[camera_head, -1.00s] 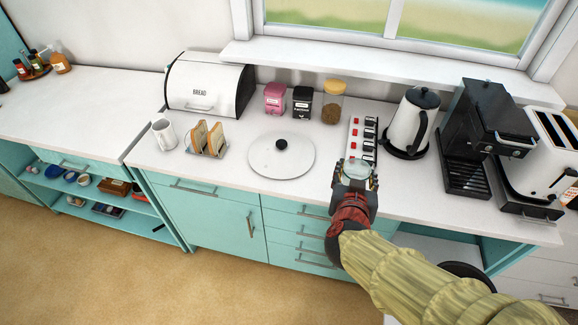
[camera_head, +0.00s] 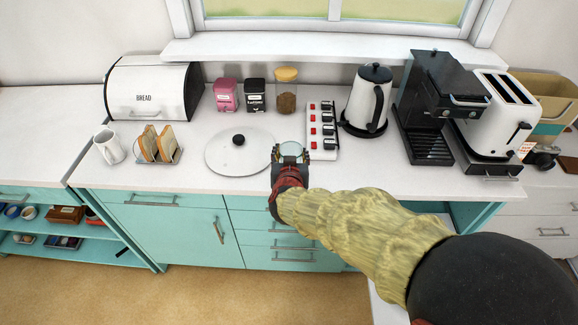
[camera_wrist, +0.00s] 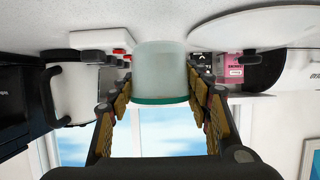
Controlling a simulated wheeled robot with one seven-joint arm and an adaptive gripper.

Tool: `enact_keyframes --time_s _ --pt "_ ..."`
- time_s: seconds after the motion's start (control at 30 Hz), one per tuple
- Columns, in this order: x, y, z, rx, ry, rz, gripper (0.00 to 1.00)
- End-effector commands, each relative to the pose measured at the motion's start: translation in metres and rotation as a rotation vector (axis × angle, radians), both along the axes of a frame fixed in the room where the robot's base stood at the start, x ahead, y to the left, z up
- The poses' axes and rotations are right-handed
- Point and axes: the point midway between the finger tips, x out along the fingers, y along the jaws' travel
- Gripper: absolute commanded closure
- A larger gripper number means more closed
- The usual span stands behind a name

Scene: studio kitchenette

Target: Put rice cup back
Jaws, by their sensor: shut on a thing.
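My gripper (camera_head: 290,156) is shut on the rice cup (camera_head: 291,149), a small clear cup, above the front of the white counter. In the wrist view the rice cup (camera_wrist: 162,72) is a frosted, see-through cylinder with a green rim, gripped between my two fingers (camera_wrist: 160,90). The wrist picture is upside down, with the counter at the top. I cannot tell whether anything is in the cup, or whether it touches the counter.
A round white lid (camera_head: 240,152) lies left of my gripper. A power strip (camera_head: 322,130) with red switches is just right. A kettle (camera_head: 368,100), coffee machine (camera_head: 440,105) and toaster (camera_head: 500,115) stand right. Canisters (camera_head: 255,95) and a bread box (camera_head: 150,90) stand behind and left.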

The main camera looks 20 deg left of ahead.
Motion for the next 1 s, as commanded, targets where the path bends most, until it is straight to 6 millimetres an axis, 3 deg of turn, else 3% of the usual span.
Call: enact_keyframes --time_s 0.23,0.5,0.9,0.93,1.0 --pt "0.008 0.007 -0.013 0.000 -0.001 0.000 0.81" --pt "0.009 0.007 -0.044 0.000 -0.001 0.000 0.81" --pt "0.009 0.007 -0.047 0.000 -0.001 0.000 0.81" --pt "0.009 0.007 -0.047 0.000 0.000 0.000 0.50" --pt "0.009 0.007 -0.046 0.000 0.000 0.000 0.46"
